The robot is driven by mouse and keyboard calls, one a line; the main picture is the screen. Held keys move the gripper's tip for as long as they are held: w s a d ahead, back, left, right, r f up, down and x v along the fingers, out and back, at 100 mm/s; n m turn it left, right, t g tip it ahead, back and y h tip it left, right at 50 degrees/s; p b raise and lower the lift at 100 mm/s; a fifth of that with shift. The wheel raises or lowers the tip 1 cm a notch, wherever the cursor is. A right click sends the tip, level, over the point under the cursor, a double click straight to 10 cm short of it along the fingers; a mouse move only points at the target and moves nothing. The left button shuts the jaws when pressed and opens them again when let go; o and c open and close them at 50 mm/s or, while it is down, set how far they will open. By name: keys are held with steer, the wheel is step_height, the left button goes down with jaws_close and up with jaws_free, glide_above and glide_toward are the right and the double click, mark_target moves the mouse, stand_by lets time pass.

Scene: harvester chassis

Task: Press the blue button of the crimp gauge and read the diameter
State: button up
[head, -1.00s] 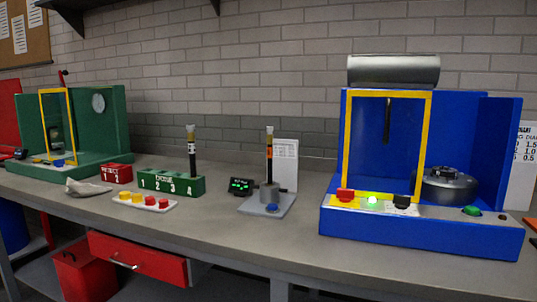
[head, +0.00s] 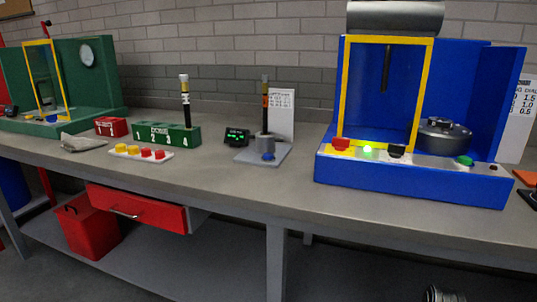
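The crimp gauge (head: 262,155) is a small grey base in the middle of the bench. Its blue button (head: 268,156) is at the front of the base. A dark rod with an orange band (head: 265,105) stands upright in the gauge's holder. A small black display (head: 237,137) beside the gauge shows green characters too small to read. A white chart sheet (head: 283,112) stands behind it. My gripper is not in view, and nothing touches the blue button.
A blue press with a yellow frame (head: 430,45) and a lit green lamp stands right. A green rack (head: 160,134) holding one rod, a white tray (head: 142,154) of red and yellow pieces and a green machine (head: 95,85) are left. An open red drawer (head: 135,210) juts out below.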

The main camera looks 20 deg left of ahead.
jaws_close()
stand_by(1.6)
